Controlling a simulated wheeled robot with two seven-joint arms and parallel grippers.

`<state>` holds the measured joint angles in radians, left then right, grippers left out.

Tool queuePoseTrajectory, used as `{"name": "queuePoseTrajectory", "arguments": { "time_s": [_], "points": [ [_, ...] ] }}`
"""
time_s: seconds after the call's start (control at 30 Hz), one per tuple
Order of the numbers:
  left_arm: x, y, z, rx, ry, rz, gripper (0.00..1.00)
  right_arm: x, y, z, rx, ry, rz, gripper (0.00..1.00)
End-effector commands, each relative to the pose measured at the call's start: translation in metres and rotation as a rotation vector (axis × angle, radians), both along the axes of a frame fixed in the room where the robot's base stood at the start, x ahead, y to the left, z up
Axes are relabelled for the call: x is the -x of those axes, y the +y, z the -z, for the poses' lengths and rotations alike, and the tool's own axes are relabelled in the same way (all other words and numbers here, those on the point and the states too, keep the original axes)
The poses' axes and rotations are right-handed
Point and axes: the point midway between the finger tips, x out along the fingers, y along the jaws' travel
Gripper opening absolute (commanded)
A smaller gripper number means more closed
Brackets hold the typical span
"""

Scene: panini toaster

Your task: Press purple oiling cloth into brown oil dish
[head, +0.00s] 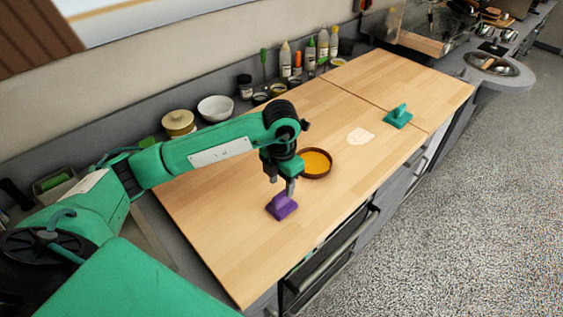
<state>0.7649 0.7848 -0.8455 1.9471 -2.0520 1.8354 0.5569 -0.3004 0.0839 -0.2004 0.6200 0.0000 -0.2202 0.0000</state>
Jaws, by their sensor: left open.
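The purple oiling cloth (281,208) lies on the wooden counter near its front edge, a block-like piece with a raised grip. My left gripper (290,190) is directly above it, pointing down with its fingers at the raised grip. The gripper is open; whether the fingers touch the cloth is not clear. The brown oil dish (329,168), round and holding yellow-orange oil (316,162), sits just behind and to the right of the gripper. The gripper hides part of the dish's left side. My right gripper does not show.
A pale flat patch (360,136) and a teal handled block (398,118) lie farther right on the counter (220,240). The counter's front left is clear.

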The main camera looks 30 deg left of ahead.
Motion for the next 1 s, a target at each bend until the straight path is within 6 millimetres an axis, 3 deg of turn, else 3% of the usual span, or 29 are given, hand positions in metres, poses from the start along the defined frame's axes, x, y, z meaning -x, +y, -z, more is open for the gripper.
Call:
{"name": "queuePoseTrajectory", "arguments": {
  "time_s": [0.3,0.7,0.93,0.97,1.0],
  "points": [
    [0.000,-0.001,0.044,0.001,0.003,-0.001,0.45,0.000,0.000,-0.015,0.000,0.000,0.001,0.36],
    [0.000,-0.001,0.053,0.001,-0.001,0.000,0.45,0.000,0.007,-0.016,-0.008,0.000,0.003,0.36],
    [0.000,-0.001,0.052,0.001,-0.001,0.000,0.02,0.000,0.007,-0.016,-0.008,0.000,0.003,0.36],
    [0.000,-0.001,0.052,0.001,-0.001,0.000,0.00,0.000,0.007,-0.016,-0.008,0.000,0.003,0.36],
    [0.000,-0.001,0.052,0.001,-0.001,0.000,0.18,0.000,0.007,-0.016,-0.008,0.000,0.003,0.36]
  ]
}}
